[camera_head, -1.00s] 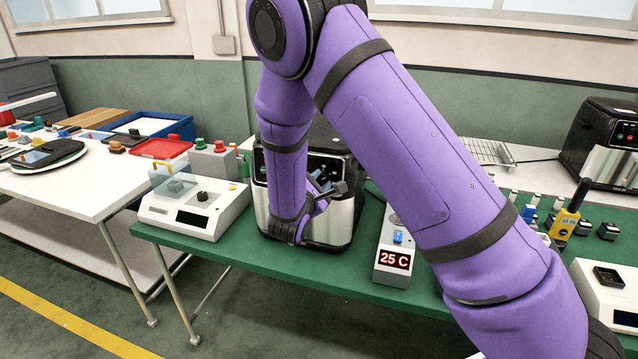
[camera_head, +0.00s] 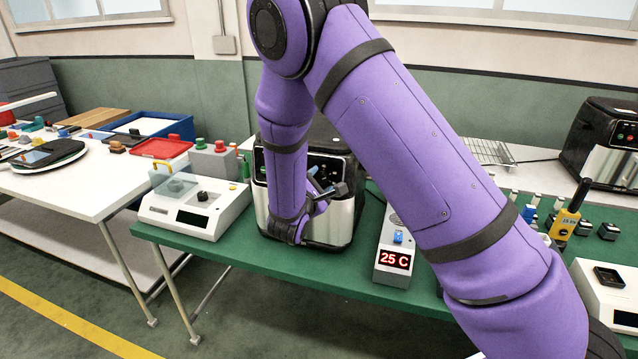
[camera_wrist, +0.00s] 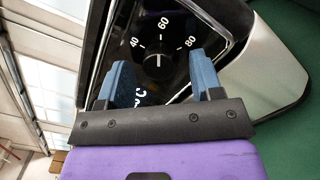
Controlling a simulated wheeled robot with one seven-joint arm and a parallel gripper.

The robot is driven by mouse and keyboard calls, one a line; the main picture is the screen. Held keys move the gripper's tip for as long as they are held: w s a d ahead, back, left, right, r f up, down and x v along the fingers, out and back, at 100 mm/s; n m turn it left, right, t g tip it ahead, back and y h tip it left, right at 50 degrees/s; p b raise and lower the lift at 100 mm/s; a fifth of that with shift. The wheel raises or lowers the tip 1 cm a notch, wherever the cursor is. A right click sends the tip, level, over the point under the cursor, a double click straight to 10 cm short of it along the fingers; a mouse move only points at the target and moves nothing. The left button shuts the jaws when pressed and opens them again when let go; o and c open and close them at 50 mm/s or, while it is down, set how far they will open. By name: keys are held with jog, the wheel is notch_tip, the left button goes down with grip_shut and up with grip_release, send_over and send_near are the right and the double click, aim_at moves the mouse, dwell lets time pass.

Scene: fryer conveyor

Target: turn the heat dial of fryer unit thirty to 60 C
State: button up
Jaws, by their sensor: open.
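The fryer (camera_head: 335,225), black with a silver front, stands on the green table behind my forearm. Its heat dial (camera_wrist: 158,60) shows in the wrist view as a black knob with a short white mark, ringed by ticks and the numbers 40, 60 and 80. Which number the mark points to is hard to tell. My gripper (camera_wrist: 161,64) is open, its two blue fingers apart, one to each side of the dial in that view. Whether they touch the knob cannot be told. In the head view my gripper (camera_head: 322,187) is at the fryer's front panel, and the dial is hidden.
A grey box with a red readout of 25 C (camera_head: 395,260) stands right of the fryer. A white device with a clear cover (camera_head: 195,210) stands to its left. A second fryer (camera_head: 605,140) and a yellow handheld meter (camera_head: 566,222) are at the right.

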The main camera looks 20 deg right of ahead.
jog(key=v, duration=1)
jog(key=shift+s+a, duration=0.25)
jog(key=s+d+r+m+g, duration=1.2)
jog(key=s+d+r, duration=0.15)
jog(key=d, duration=0.25)
jog(key=s+a+r+m+t+y, duration=0.1)
jog(key=s+r+m+y, duration=0.2)
jog(key=s+r+y, duration=0.2)
jog(key=s+a+r+m+t+y, duration=0.1)
jog(key=s+r+y, duration=0.4)
jog(key=s, duration=0.5)
jog(key=shift+s+r+m+t+y, duration=0.35)
jog(key=shift+m+t+y, duration=0.45)
jog(key=shift+m, duration=0.3)
